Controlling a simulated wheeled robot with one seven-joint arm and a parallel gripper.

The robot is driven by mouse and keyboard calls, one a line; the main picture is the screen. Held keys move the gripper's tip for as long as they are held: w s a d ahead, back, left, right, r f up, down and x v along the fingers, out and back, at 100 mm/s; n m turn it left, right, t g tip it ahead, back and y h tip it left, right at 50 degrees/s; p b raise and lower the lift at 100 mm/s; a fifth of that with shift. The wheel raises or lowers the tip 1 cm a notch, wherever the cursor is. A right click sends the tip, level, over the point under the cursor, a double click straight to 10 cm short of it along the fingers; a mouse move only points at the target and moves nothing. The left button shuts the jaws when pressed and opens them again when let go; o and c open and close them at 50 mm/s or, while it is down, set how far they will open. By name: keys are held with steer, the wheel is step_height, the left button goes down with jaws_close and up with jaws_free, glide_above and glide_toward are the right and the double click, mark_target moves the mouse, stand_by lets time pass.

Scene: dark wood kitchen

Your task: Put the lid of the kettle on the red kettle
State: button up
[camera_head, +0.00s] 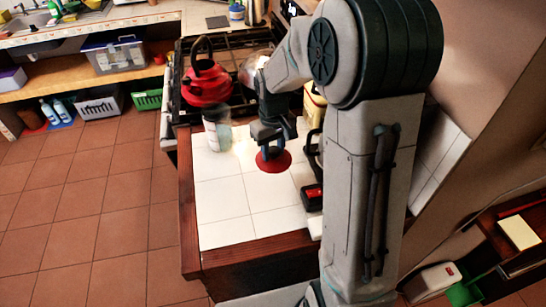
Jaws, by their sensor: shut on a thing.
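The red kettle (206,83) stands on the stove at the back left of the counter, with its dark handle arching over the top. The red lid (273,161) is a round disc over the white tiled counter, in front and to the right of the kettle. My gripper (267,150) points down and is shut on the lid from above, hiding the lid's middle. I cannot tell whether the lid touches the tiles or hangs just above them.
A clear glass jar (217,130) stands on the counter between the lid and the kettle. A black and red object (312,195) lies right of the lid. The stove (240,98) is behind. The front tiles (230,225) are clear, with a wooden edge (188,215) at left.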

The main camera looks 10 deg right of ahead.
mark_target(272, 160)
step_height(272, 160, down, 5)
steer(key=shift+s+a+r+p, duration=0.15)
steer(key=shift+p, duration=0.2)
steer(key=shift+f+p, duration=0.3)
steer(key=shift+f, duration=2.1)
steer(key=shift+f, duration=0.15)
steer(key=o, duration=1.1)
steer(key=shift+c, duration=0.2)
